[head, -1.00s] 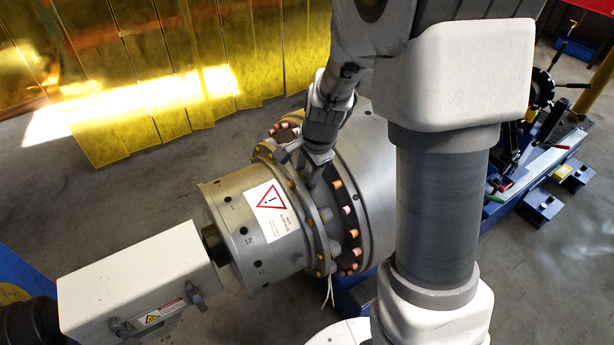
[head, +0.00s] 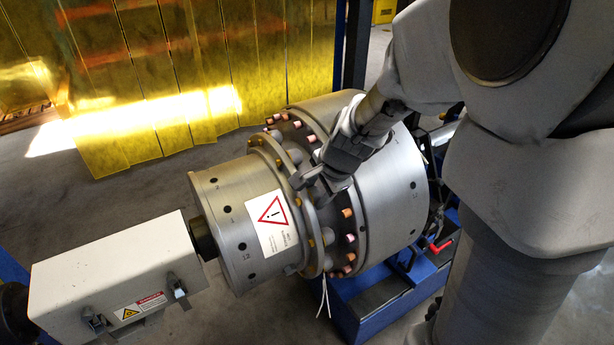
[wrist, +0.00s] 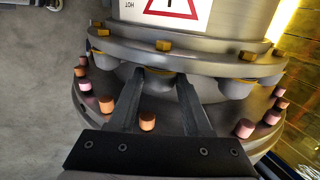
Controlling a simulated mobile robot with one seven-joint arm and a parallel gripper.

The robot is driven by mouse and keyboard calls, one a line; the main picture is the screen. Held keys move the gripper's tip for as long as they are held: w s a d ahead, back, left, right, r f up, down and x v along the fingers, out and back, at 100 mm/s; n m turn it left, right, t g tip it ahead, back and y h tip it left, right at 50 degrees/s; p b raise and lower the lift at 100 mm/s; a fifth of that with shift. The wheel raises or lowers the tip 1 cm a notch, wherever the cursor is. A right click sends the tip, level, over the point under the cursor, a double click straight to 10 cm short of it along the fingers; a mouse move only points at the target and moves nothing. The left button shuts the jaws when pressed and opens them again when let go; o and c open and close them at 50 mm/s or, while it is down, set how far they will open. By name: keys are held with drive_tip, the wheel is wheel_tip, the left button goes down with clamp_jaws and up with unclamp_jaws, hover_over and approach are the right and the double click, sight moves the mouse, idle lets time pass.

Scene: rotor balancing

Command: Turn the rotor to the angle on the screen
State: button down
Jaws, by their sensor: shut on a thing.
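The rotor (head: 385,195) is a large grey steel drum with a flange of copper-coloured plugs and a smaller drum with a red-triangle label (head: 270,220) on its left end. My gripper (head: 312,182) reaches down to the bolted flange (head: 325,240) between the two drums. In the wrist view my gripper (wrist: 162,78) has its two fingers either side of a grey rounded boss (wrist: 160,78) under the flange, and it is shut on that boss. The fingers partly hide the boss. The screen and its angle are not in view.
A white housing (head: 115,275) on a dark shaft stands left of the rotor. A blue stand (head: 385,300) is below it. Yellow strip curtains (head: 190,60) hang behind. Thin white wires (head: 324,297) hang below the flange. Bare floor (head: 120,200) lies between curtain and rotor.

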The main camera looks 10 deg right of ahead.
drive_tip(key=shift+s+d+f, duration=0.1)
drive_tip(key=shift+s+f, duration=0.3)
drive_tip(key=shift+f, duration=0.05)
drive_tip(key=shift+r, duration=0.1)
drive_tip(key=shift+c, duration=1.7)
unclamp_jaws()
drive_tip(key=p+v, duration=0.5)
drive_tip(key=v, duration=1.2)
drive_tip(key=shift+r+p, duration=0.2)
drive_tip(key=shift+p, duration=0.2)
